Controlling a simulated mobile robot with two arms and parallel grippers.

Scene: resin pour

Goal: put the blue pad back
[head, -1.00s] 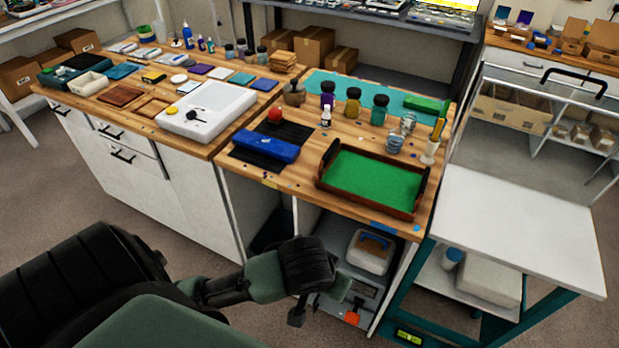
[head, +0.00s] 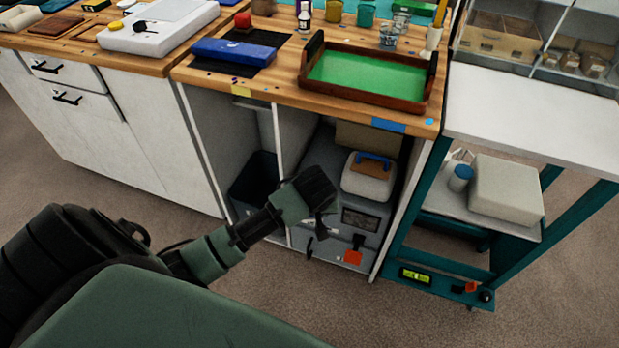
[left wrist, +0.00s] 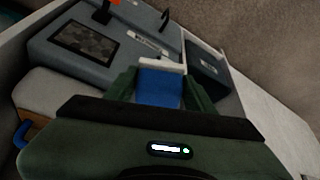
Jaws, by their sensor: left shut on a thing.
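My left gripper (head: 326,208) is in front of the open lower bay of the workbench. In the left wrist view its two green fingers (left wrist: 160,92) are shut on a flat blue pad (left wrist: 160,86) with a pale strip along its far edge. In that view the pad lies over a grey unit (left wrist: 125,58) with a dark panel. The held pad cannot be made out in the head view, where the gripper hides it. My right gripper is not in view.
A white box with a blue handle (head: 368,176) stands in the bay, right of my left gripper. A dark bin (head: 255,180) is to the left. Above, the bench holds a green-floored tray (head: 370,78) and a long blue object (head: 234,53). A teal-framed cart (head: 405,245) stands right.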

